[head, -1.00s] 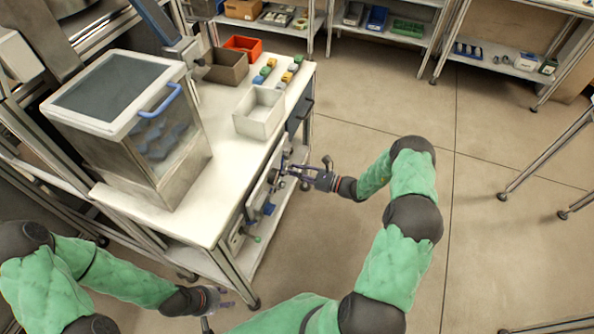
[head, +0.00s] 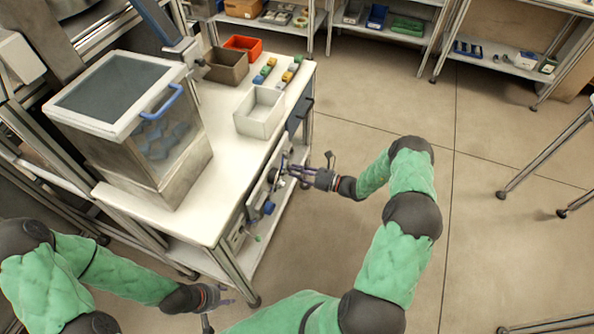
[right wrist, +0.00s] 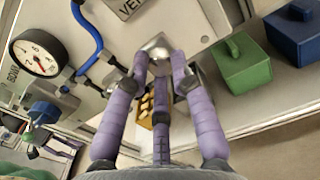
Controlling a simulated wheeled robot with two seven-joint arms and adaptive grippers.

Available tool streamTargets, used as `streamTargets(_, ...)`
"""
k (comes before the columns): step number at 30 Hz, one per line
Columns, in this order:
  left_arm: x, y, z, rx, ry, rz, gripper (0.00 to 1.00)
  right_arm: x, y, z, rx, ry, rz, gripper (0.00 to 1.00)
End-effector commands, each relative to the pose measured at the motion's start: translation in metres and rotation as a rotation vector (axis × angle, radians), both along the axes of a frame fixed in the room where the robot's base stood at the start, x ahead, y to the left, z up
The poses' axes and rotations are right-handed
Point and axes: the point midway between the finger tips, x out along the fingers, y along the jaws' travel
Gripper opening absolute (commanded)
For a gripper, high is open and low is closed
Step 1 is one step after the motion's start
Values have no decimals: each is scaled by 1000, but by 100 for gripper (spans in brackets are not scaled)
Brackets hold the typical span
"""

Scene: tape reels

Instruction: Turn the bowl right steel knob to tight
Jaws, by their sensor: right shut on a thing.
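The steel knob (right wrist: 157,46) is a shiny metal ball on the light panel below a plate with partly visible lettering in the right wrist view. My right gripper (right wrist: 158,68) has its purple fingers closed around the knob, with the fingertips against it. In the head view my right gripper (head: 291,170) reaches the front side of the white bench from the right, and the knob is too small and covered to make out. My left gripper (head: 222,303) hangs at the bottom, away from the bench, with its fingers apart and empty.
A pressure gauge (right wrist: 37,57), blue hose (right wrist: 91,32) and blue valve knob (right wrist: 43,112) sit left of my right fingers. Green (right wrist: 241,62) and blue (right wrist: 298,35) boxes lie to the right. The bench top (head: 205,208) carries a clear-fronted box and bins. The floor right of the bench is open.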

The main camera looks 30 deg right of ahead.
Motion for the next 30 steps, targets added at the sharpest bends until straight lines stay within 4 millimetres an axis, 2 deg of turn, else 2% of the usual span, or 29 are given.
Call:
streamTargets(7,0,0,0,0,0,0,40,-1,0,-3,-2,7,-1,0)
streamTargets(8,0,0,0,0,0,0,40,-1,0,-3,-2,7,-1,27)
streamTargets(10,0,0,0,0,0,0,40,-1,0,-3,-2,7,-1,47)
streamTargets(23,0,0,0,0,0,0,40,-4,-3,-1,-1,2,-1,48)
streamTargets(30,0,0,0,0,0,0,40,-31,-29,-1,-2,2,-5,48)
